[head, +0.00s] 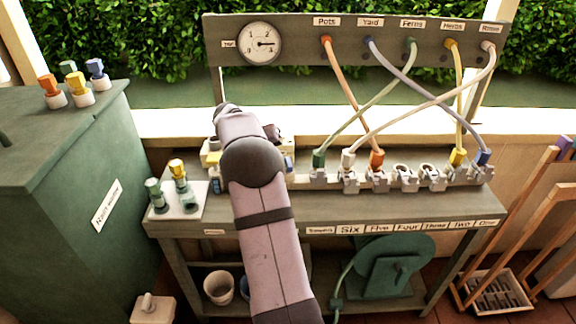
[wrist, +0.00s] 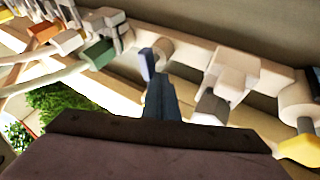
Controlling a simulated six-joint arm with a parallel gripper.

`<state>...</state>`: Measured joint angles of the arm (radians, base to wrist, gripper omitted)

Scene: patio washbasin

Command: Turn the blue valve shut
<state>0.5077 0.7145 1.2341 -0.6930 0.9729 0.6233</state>
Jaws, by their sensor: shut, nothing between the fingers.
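A small blue valve handle (wrist: 147,64) stands by a pale round fitting on the pipe in the wrist view. In the head view a bit of blue (head: 289,163) shows just right of my arm, left of the green hose plug. My gripper (wrist: 161,80) is shut and empty, its dark fingers pointing at the pipe close beside the blue handle. I cannot tell whether they touch it. In the head view my arm's end hides the gripper and most of the pipework there.
Hoses with green (head: 319,159), orange (head: 377,159), yellow (head: 457,157) and blue (head: 484,158) plugs stand in the couplings to the right. A gauge (head: 260,43) is on the back panel. A tray with loose fittings (head: 188,207) lies left of my arm. A green cabinet (head: 60,180) stands farther left.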

